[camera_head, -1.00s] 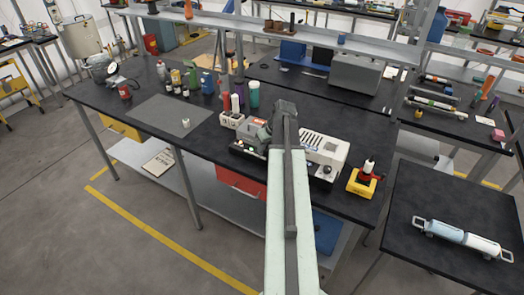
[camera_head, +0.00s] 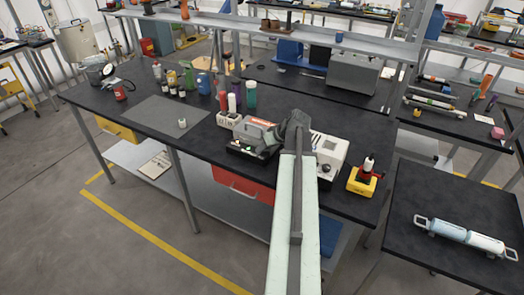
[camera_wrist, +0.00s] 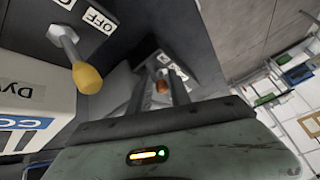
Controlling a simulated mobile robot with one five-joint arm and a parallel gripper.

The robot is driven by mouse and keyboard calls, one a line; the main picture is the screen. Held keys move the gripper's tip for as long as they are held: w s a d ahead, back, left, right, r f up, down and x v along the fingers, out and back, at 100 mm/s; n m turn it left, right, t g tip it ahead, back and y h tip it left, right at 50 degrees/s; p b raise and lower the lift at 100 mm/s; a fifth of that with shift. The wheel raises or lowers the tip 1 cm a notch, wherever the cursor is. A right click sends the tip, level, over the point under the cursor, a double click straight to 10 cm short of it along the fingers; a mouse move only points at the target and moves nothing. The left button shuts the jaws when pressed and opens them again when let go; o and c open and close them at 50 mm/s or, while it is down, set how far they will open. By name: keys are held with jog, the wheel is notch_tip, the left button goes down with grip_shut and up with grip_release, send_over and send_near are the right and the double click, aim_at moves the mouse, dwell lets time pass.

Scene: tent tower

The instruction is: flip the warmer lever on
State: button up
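In the wrist view, a lever with a yellow-orange knob (camera_wrist: 88,78) stands on a metal stem from a dark panel (camera_wrist: 112,50), near a white OFF label (camera_wrist: 95,19). My gripper (camera_wrist: 161,72) is to the right of this lever, its two fingers apart. A small orange knob (camera_wrist: 160,87) shows in the gap between them; I cannot tell whether they touch it. In the head view, my gripper (camera_head: 296,124) is above the bench, between a grey unit with a red label (camera_head: 254,132) and a white vented unit (camera_head: 329,150). Which unit is the warmer is unclear.
In the head view, a yellow holder (camera_head: 362,181) stands at the right bench edge. Several bottles (camera_head: 204,84) stand left of the units. The grey mat (camera_head: 165,117) is mostly clear.

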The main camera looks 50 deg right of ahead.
jog(key=shift+r, duration=0.1)
jog(key=shift+s+r+p, duration=0.2)
jog(key=shift+r+p, duration=0.1)
jog(key=shift+p, duration=0.15)
jog(key=p+v, duration=0.5)
jog(key=v, duration=0.2)
jog(key=shift+a+f, duration=0.1)
